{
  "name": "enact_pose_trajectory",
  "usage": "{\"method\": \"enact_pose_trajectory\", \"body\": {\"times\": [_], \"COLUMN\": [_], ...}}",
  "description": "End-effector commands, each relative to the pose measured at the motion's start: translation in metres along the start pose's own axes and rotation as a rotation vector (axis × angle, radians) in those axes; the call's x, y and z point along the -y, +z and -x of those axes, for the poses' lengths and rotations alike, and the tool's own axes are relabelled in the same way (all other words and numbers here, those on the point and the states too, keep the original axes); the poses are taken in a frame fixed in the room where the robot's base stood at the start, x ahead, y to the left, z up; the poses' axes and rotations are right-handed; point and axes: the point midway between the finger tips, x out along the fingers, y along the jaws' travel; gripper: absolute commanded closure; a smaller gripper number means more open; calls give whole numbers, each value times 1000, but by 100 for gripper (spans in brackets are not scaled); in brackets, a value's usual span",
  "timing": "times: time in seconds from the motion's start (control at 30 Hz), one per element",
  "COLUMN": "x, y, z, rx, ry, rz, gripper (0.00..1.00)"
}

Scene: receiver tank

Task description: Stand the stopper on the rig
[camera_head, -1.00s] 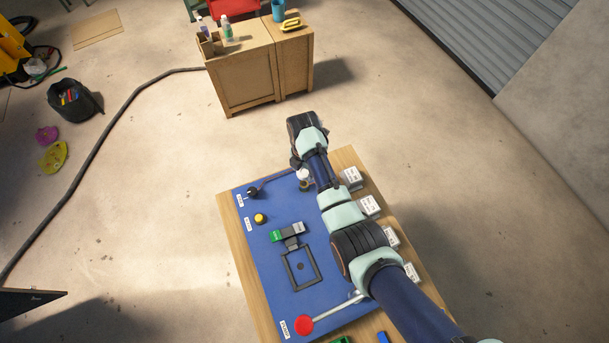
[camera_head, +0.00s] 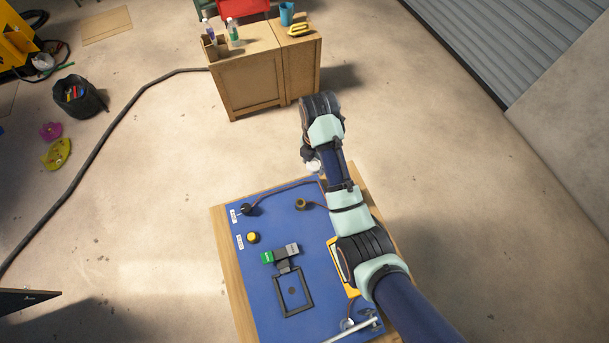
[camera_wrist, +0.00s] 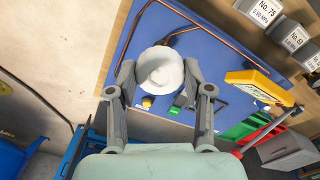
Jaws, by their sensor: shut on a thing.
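The stopper is a white, round, domed piece, seen between my fingers in the wrist view (camera_wrist: 160,70). My gripper (camera_wrist: 161,85) is shut on it. In the head view the stopper (camera_head: 314,167) shows as a small pale shape below my gripper (camera_head: 311,160), at the far edge of the rig. The rig is a blue panel (camera_head: 265,222) on a wooden board. A small brass ring-like fitting (camera_head: 301,204) sits on the panel, nearer than the stopper and apart from it. The stopper's underside is hidden.
The panel carries a yellow button (camera_head: 253,237), a green-and-grey block (camera_head: 280,254), a dark square frame (camera_head: 293,293) and copper pipe (camera_wrist: 190,30). A yellow-framed unit (camera_wrist: 260,85) and white labelled blocks (camera_wrist: 258,10) stand along one side. A wooden cabinet (camera_head: 250,80) stands beyond.

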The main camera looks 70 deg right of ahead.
Motion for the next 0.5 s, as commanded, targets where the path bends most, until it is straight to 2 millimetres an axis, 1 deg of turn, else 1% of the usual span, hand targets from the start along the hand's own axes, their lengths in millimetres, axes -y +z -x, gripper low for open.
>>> {"method": "enact_pose_trajectory", "body": {"times": [0.03,0.07,0.1,0.13,0.33,0.4,0.5], "x": [0,0,0,1,1,1,0], "y": [0,0,0,0,0,0,0], "z": [-33,-42,-51,-54,-108,-121,-129], "rx": [0,0,-1,-2,-2,-1,0], "ry": [-1,0,-1,-3,-3,-2,0], "rz": [0,0,0,0,-1,-1,-1], "gripper": [100,100,100,100,100,100,100]}}
